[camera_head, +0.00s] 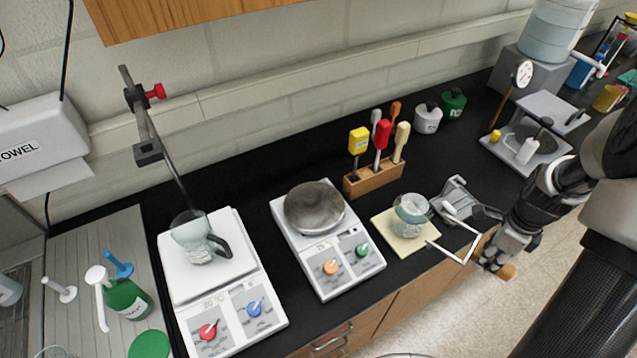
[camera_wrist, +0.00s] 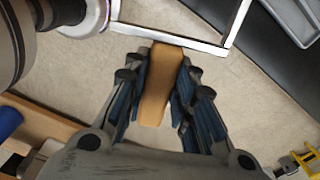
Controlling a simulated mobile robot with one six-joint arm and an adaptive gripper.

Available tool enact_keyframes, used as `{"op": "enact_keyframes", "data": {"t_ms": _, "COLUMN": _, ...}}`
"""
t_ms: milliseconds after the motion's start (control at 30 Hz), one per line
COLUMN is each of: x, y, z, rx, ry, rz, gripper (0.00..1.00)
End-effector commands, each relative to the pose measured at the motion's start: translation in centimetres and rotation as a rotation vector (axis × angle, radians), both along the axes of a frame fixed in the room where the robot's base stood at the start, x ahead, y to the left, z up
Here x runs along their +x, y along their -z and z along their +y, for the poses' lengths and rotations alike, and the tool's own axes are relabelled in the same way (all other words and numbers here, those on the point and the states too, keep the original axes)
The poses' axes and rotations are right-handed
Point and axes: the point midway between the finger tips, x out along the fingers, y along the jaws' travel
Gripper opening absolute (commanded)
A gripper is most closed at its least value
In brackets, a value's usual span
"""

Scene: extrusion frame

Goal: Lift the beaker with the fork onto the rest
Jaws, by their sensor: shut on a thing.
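A glass beaker (camera_head: 411,209) with pale green contents stands upright on a cream pad (camera_head: 399,244) near the counter's front edge. My gripper (camera_head: 497,258) is to its right, past the counter edge, shut on the fork's tan handle (camera_head: 507,271). The wrist view shows the handle (camera_wrist: 158,88) between both fingers. The fork's white two-pronged frame (camera_head: 464,262) points left, its open prong tips just right of the beaker and seemingly apart from it. A grey block-like piece (camera_head: 455,193) stands behind the prongs. I cannot tell which piece is the rest.
A scale-like unit with a round grey plate (camera_head: 314,208) stands left of the beaker. Further left, a handled glass vessel (camera_head: 196,240) sits on a white unit (camera_head: 184,290) beside a clamp stand (camera_head: 160,140). A wooden tool holder (camera_head: 374,179) stands behind the pad.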

Motion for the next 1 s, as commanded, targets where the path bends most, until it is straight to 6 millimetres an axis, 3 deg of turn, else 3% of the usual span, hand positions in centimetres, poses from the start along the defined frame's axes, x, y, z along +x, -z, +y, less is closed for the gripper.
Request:
{"op": "enact_keyframes", "data": {"t_ms": 667, "x": 0.1, "y": -5.6, "z": 0.0, "rx": -0.001, "ry": 0.0, "rz": -0.002, "gripper": 0.0}}
{"op": "enact_keyframes", "data": {"t_ms": 1000, "x": 0.0, "y": -5.8, "z": 0.0, "rx": -0.001, "ry": 0.0, "rz": -0.001, "gripper": 0.0}}
